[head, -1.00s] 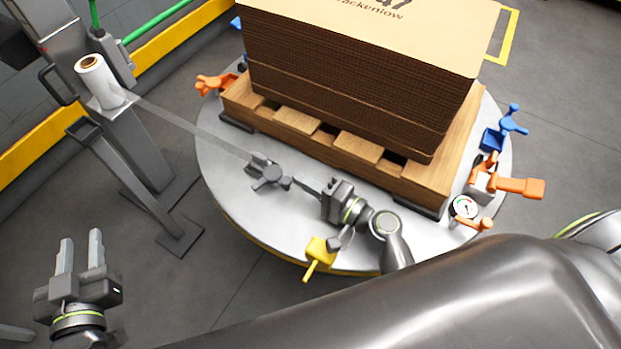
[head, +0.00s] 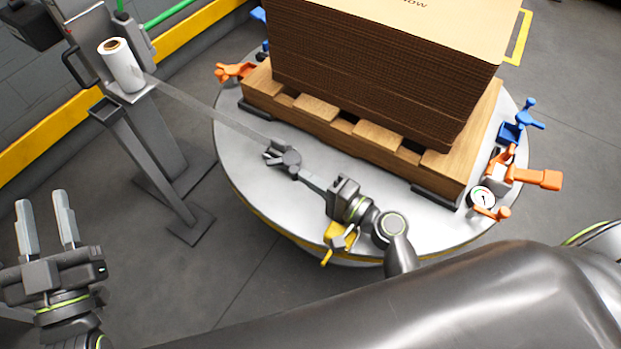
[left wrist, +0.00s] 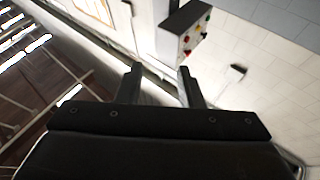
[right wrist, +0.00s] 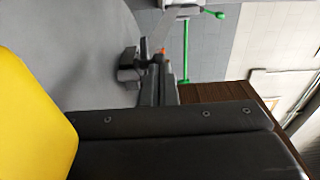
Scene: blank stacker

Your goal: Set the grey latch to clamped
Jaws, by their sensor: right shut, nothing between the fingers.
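The grey latch (head: 284,158) sits on the near left part of the round metal turntable (head: 240,170), at the end of a clear film strip (head: 210,112). My right gripper (head: 303,178) is shut and empty, its fingertips beside the latch's right side; I cannot tell whether they touch it. In the right wrist view the latch (right wrist: 128,68) shows just left of the closed fingers (right wrist: 158,85), which partly cover the view behind them. My left gripper (head: 44,222) is open and empty, away from the turntable at lower left.
A wooden pallet (head: 445,172) with stacked cardboard (head: 380,70) fills the turntable's middle. A yellow clamp (head: 340,237) is below my right gripper. Orange clamps (head: 233,71) (head: 540,179), a blue clamp (head: 510,133) and a gauge (head: 482,198) line the rim. A film roll post (head: 122,68) stands left.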

